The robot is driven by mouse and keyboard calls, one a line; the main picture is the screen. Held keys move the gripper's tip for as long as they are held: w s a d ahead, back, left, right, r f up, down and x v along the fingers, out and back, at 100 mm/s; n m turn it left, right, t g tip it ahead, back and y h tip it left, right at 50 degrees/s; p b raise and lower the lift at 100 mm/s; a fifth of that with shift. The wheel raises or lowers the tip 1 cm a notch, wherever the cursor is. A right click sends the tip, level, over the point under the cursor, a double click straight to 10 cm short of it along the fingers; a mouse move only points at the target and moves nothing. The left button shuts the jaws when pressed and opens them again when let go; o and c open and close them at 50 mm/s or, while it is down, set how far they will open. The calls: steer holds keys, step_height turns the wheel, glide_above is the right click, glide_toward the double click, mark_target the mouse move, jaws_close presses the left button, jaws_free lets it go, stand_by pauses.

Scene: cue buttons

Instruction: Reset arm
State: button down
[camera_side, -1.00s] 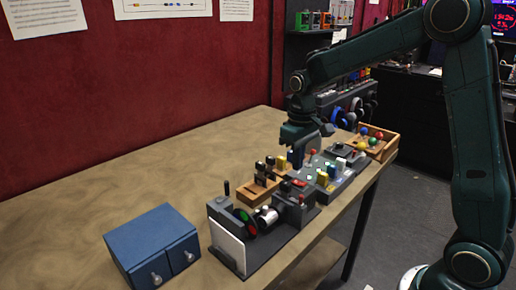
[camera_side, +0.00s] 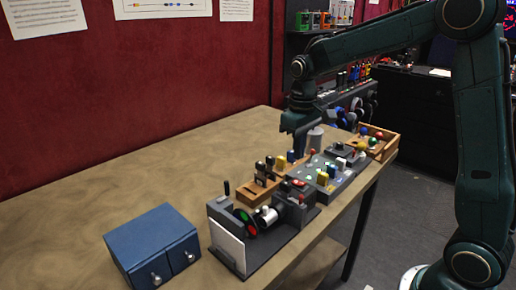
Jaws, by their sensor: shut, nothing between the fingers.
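My gripper (camera_side: 298,148) points down above the far part of the table, over the back of the button panel (camera_side: 346,183). It is shut, with nothing held. The grey panel carries small coloured buttons, yellow and white blocks and a dark raised square. A grey-white cylinder (camera_side: 315,138) shows just right of the gripper. I cannot tell whether the fingertips touch anything below.
A wooden rack (camera_side: 262,192) with dark-topped pegs stands left of the panel. A grey device (camera_side: 262,256) with red and green discs is in front. A blue two-door box (camera_side: 150,243) is front left. A wooden tray (camera_side: 391,147) holds coloured balls. The table's left is clear.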

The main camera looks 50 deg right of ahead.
steer(key=s+a+r+t, duration=0.2)
steer(key=s, duration=0.5)
steer(key=s+a+r+t, duration=0.1)
steer(key=s+a+r, duration=0.1)
steer(key=s, duration=0.6)
steer(key=s+a+r+t, duration=0.2)
steer(key=s, duration=0.6)
steer(key=shift+r+t, duration=0.3)
steer(key=shift+r, duration=0.1)
